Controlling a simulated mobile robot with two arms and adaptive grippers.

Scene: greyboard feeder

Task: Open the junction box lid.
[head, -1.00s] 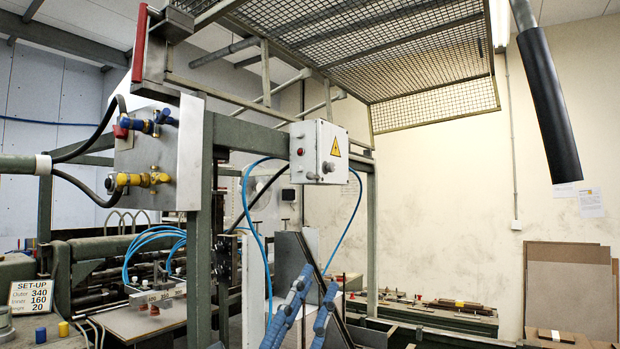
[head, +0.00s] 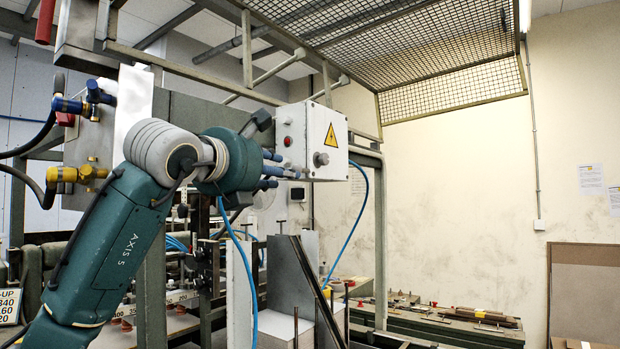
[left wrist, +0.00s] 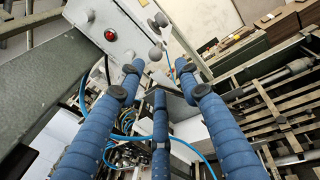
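The junction box (head: 301,130) is white and hangs on the green frame. Its lid (head: 334,130) bears a yellow warning triangle and a grey knob (head: 320,159), and looks shut. A red button (head: 288,141) sits on its left side. My left gripper (head: 278,166) points right, with its blue fingers by the box's lower left side; I cannot tell whether they touch it. In the left wrist view the gripper (left wrist: 160,76) is open, its fingers spread with nothing held; the box's button side (left wrist: 105,28) shows upper left. My right gripper is out of view.
Blue hoses (head: 246,270) hang below the box. Green frame posts (head: 379,245) and a mesh guard (head: 450,50) surround it. Valves (head: 78,174) stand at left.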

